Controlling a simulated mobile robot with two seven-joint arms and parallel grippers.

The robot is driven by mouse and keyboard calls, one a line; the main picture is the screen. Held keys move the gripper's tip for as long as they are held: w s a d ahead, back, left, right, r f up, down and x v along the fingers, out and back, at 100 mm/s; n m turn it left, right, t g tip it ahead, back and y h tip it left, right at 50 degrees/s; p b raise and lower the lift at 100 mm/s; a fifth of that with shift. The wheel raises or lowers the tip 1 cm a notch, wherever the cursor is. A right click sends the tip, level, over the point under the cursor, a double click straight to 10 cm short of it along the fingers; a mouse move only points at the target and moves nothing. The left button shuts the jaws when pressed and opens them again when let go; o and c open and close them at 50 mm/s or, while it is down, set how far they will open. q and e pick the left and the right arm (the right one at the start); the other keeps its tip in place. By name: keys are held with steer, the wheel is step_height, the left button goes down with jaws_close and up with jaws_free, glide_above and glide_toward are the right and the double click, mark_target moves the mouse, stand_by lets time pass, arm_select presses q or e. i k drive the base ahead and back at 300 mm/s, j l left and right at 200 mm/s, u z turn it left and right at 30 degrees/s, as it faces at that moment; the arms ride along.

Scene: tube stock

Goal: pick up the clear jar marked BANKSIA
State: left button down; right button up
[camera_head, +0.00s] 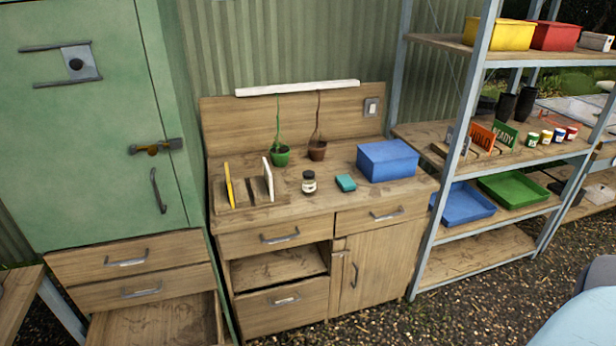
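A small clear jar (309,182) with a dark lid and a pale label stands upright on the top of the wooden potting bench (335,212). The label is too small to read, so I cannot confirm the name BANKSIA. No other clear jar shows on the bench. Neither of my grippers shows in the head view.
Shelving (480,140) stands right, a green cabinet (100,130) left. Gravel lies in front.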

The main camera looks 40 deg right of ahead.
mark_target(309, 180)
steer(key=i+l+u, duration=0.1)
steer(key=l, duration=0.4)
steer(key=i+l+u, duration=0.1)
steer(key=l, duration=0.45)
steer(key=i+l, duration=0.2)
steer(key=l, duration=0.35)
steer(key=i+l+u, duration=0.15)
steer(key=l, duration=0.35)
steer(key=k, duration=0.05)
